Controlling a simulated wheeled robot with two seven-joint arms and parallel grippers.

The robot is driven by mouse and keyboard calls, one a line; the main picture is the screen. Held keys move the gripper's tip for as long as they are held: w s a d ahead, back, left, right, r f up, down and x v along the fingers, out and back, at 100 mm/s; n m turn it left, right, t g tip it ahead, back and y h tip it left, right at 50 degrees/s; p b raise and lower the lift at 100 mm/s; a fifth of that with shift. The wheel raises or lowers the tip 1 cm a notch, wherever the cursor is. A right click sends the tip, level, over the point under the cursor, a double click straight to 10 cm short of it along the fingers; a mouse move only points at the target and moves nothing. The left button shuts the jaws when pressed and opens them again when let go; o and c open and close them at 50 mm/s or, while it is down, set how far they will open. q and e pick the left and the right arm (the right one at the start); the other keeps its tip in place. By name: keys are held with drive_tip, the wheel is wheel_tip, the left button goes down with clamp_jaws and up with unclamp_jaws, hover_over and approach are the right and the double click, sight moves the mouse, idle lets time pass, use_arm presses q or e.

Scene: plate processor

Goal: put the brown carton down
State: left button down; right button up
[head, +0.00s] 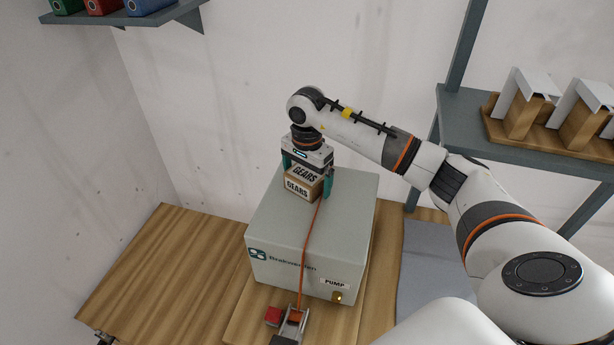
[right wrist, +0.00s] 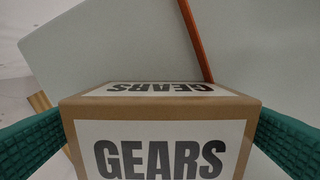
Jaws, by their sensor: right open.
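The brown carton (head: 299,188) has white labels reading GEARS. In the head view it stands upright on top of the grey pump box (head: 290,225), near its back left part. My right gripper (head: 307,182) comes down over the carton, with one teal finger on each side of it. My left gripper is in neither view.
An orange cable (head: 304,255) runs over the pump box beside the carton. A red block (head: 273,316) and a metal clamp are in front. The wooden table (head: 165,275) is clear on the left. Shelves stand at the upper left and right (head: 480,125).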

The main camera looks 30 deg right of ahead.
sight(307, 173)
wheel_tip(307, 173, up, 12)
drive_tip(key=p, duration=0.6)
